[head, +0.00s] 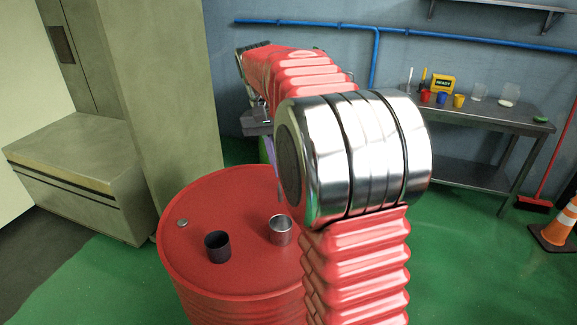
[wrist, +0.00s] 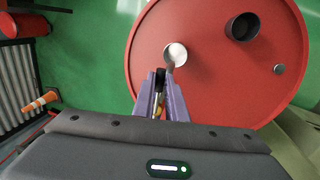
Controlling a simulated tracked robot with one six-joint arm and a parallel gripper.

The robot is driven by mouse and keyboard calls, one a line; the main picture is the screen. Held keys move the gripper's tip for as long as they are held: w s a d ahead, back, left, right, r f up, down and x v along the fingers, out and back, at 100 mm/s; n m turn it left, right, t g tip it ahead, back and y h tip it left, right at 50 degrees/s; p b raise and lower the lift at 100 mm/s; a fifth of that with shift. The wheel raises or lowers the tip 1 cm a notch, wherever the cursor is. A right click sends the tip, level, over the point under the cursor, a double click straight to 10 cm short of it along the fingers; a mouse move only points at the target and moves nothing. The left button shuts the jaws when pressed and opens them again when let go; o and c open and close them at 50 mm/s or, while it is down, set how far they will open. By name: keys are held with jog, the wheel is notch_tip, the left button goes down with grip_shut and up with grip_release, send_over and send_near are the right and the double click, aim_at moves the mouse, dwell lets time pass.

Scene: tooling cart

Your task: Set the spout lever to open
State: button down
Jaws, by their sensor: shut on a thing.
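My gripper (wrist: 165,90) shows purple fingers in the wrist view, shut on a thin, slender item (wrist: 170,62). The item's greyish end points at a metal cup (wrist: 176,53); whether it touches the cup I cannot tell. In the head view one purple finger of my gripper (head: 268,150) shows above the red drum, partly hidden behind my arm. The metal cup (head: 281,231) stands upright on the drum top. I cannot make out a spout or a spout lever in either view.
A dark cup (head: 217,246) and a small metal cap (head: 183,223) are on the red drum (head: 200,200). A grey bench (head: 480,115) with small coloured cups stands at the back right. An orange cone (head: 560,228) and a red broom (head: 534,203) are at the right.

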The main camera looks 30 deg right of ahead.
jog(key=shift+w+a+m, duration=0.25)
jog(key=shift+w+m, duration=0.2)
jog(key=shift+m, duration=0.25)
jog(key=c, duration=1.8)
grip_release()
jog(key=shift+o, duration=0.2)
notch_tip(320, 180, up, 13)
jog(key=w+a, duration=0.1)
jog(key=w, duration=0.1)
jog(key=shift+a+r, duration=0.2)
jog(key=shift+a, duration=0.1)
jog(key=shift+w, duration=0.15)
